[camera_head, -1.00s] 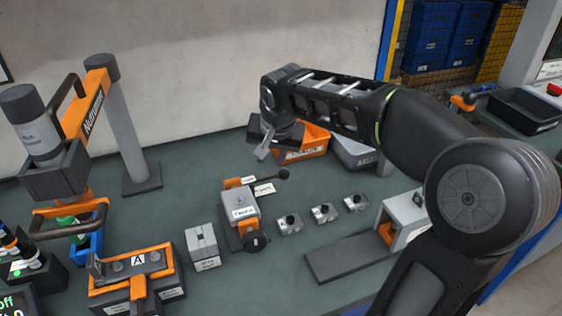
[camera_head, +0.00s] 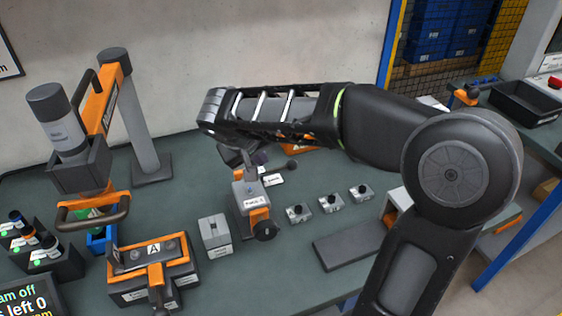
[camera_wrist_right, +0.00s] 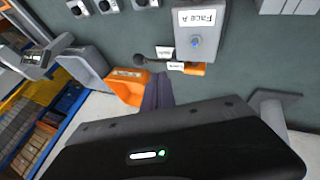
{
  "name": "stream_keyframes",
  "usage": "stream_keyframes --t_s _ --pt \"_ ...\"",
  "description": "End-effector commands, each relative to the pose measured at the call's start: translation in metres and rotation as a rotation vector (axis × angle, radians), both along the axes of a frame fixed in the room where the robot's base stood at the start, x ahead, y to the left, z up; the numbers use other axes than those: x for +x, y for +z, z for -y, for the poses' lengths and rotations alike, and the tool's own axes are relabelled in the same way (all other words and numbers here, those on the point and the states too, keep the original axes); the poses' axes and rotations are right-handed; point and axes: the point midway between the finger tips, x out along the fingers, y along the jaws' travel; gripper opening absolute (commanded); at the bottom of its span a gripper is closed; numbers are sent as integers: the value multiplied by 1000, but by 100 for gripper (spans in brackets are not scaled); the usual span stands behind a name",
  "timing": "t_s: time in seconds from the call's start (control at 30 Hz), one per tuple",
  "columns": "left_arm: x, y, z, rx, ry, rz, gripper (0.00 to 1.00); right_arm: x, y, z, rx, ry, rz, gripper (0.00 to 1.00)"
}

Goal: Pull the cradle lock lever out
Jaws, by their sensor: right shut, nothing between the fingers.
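The cradle is an orange base (camera_head: 260,219) under a grey block labelled Face A (camera_head: 247,194), with a dark round knob (camera_head: 266,230) at its front. What looks like the lock lever, a thin bar ending in a black ball (camera_head: 292,165), lies behind the block. In the wrist view the lever's ball (camera_wrist_right: 139,59) is left of the grey block (camera_wrist_right: 197,38). My right gripper (camera_head: 254,160) is just behind the block, left of the ball. In the wrist view its dark fingers (camera_wrist_right: 158,90) are together and empty, below the lever and apart from it in the picture. My left gripper is not in view.
White labels (camera_head: 273,180) lie by the lever. Several small grey parts (camera_head: 330,204) stand right of the cradle. A grey box (camera_head: 214,236) and fixture A (camera_head: 183,275) stand left, near an orange-armed press (camera_head: 100,100).

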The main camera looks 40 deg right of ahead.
Motion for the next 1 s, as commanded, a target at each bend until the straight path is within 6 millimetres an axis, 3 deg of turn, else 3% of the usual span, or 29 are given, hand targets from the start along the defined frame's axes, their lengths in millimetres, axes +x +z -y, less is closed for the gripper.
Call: stream_keyframes --t_s 0.4,0.63,1.0 --pt "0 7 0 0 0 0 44 23 -68 38 2 -2 -5 0" --pt "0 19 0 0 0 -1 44 20 -70 69 1 -2 -1 0" --pt "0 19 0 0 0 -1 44 19 -72 75 1 0 1 0"
